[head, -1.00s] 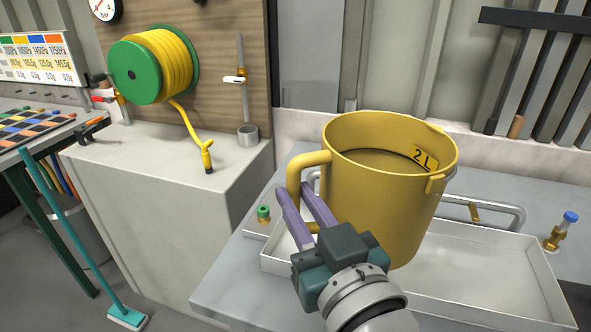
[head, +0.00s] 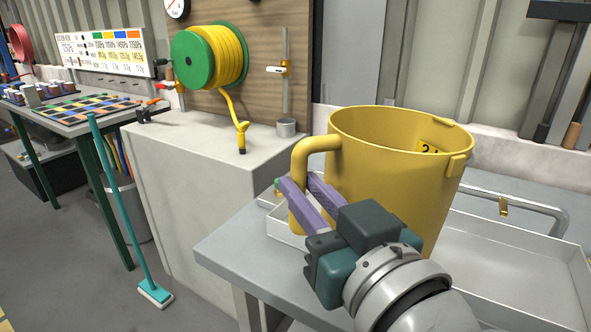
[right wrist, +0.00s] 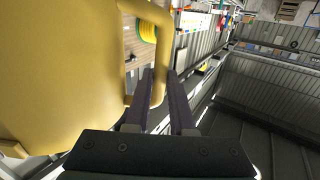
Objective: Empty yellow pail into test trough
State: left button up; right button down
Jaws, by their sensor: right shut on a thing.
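The yellow pail (head: 395,180) is held up at the front of the bench, roughly upright, with a "2 L" label partly visible inside its rim. My right gripper (head: 308,196) is shut on the pail's side handle (head: 301,160). In the right wrist view, the pail (right wrist: 60,70) fills the left side and its handle (right wrist: 157,18) runs down to the fingers (right wrist: 163,100). The white shallow trough (head: 520,262) lies on the bench behind and below the pail, which hides part of it. The pail's contents cannot be seen now. My left gripper is out of view.
A metal rail (head: 530,206) runs along the trough's far side. A teal broom (head: 125,210) leans on the table at far left. Open floor lies between.

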jog(key=shift+s+a+r+m+p, duration=0.1)
jog(key=shift+a+r+m+p, duration=0.05)
jog(key=shift+r+m+p, duration=0.45)
jog(key=shift+s+a+r+m+p, duration=0.1)
jog(key=shift+r+m+p, duration=0.35)
jog(key=shift+r+m, duration=0.1)
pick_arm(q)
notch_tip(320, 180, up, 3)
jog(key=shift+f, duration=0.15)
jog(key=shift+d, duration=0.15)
pick_arm(e)
jog(key=shift+r, duration=0.15)
